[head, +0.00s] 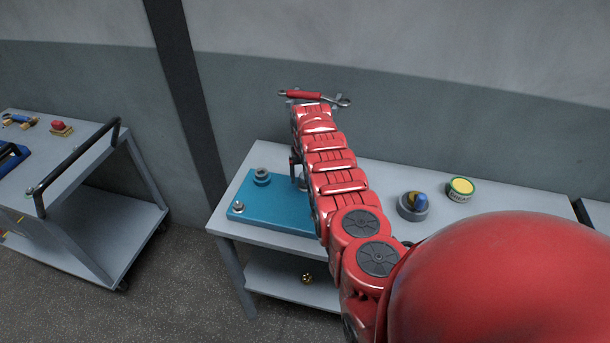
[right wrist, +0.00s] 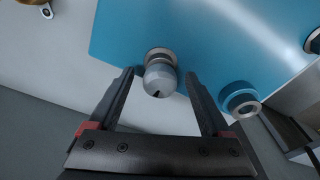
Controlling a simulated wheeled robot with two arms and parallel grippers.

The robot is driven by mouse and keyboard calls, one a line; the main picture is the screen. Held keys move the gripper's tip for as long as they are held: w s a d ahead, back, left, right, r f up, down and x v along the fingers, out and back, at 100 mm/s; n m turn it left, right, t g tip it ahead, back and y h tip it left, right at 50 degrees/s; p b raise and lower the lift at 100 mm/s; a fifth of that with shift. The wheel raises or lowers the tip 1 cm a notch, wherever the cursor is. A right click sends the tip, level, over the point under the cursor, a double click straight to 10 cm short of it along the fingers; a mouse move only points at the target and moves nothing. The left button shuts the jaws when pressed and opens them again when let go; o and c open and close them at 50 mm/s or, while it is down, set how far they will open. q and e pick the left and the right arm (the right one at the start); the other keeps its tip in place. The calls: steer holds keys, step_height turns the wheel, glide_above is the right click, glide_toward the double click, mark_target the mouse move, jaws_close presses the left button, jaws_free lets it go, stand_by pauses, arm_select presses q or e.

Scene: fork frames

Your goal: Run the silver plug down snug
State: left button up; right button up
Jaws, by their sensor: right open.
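The silver plug (right wrist: 160,82) stands in a collar on the blue plate (right wrist: 120,35) in the right wrist view. It has a rounded head with a dark slot. My right gripper (right wrist: 160,74) is open, with one finger on each side of the plug and a gap to each. The blue plate (head: 270,205) lies on the grey table in the head view, where my right arm covers part of it. In the head view the right gripper (head: 296,168) is mostly hidden behind the arm. My left gripper is not in view.
Other collars (head: 262,176) (head: 238,207) stand on the plate. To the right are a grey ring with a blue-and-yellow knob (head: 420,200) and a yellow-lidded tin (head: 461,188). A red-handled wrench (head: 304,94) shows above the arm. A cart with a black handle (head: 75,165) stands left.

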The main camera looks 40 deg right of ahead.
jaws_close()
steer(key=shift+c, duration=1.5)
jaws_free()
